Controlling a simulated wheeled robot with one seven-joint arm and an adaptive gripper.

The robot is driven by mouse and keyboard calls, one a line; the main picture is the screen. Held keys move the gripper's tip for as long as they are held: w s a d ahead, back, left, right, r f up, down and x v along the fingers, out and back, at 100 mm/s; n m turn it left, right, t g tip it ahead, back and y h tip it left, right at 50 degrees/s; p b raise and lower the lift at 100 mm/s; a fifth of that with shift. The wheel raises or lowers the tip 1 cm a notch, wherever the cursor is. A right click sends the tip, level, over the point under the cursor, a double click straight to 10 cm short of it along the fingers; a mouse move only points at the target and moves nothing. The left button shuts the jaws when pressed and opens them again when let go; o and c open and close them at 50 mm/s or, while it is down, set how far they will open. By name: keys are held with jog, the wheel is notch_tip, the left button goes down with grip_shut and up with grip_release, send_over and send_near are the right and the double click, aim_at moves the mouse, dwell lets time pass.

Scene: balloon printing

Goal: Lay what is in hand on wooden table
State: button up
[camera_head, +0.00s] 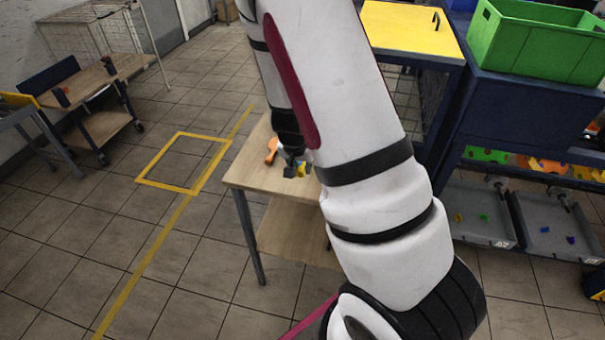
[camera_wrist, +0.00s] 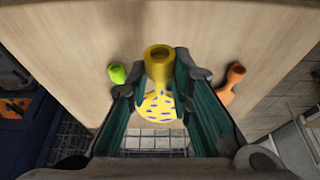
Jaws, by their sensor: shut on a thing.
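My gripper (camera_head: 293,165) is over the wooden table (camera_head: 245,175). In the wrist view its fingers (camera_wrist: 159,88) are closed on a yellow balloon-shaped piece with blue spots (camera_wrist: 158,62). Its open neck points to the top of the picture and its rounded, spotted part sits between the fingers. A little of the yellow piece (camera_head: 302,171) also shows in the head view. The wooden tabletop (camera_wrist: 200,25) spreads beneath it; I cannot tell whether the piece touches it.
An orange piece (camera_head: 271,150) lies on the table, right of my fingers in the wrist view (camera_wrist: 232,80). A green piece (camera_wrist: 118,73) is left of them. Shelving with a green crate (camera_head: 535,45) and grey trays (camera_head: 480,205) stands at the right. Bare tabletop lies beyond my fingers.

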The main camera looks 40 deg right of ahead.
jog(key=shift+f, duration=1.6)
jog(key=shift+f, duration=0.15)
jog(key=shift+f, duration=0.35)
jog(key=shift+f, duration=0.1)
jog(key=o, duration=0.7)
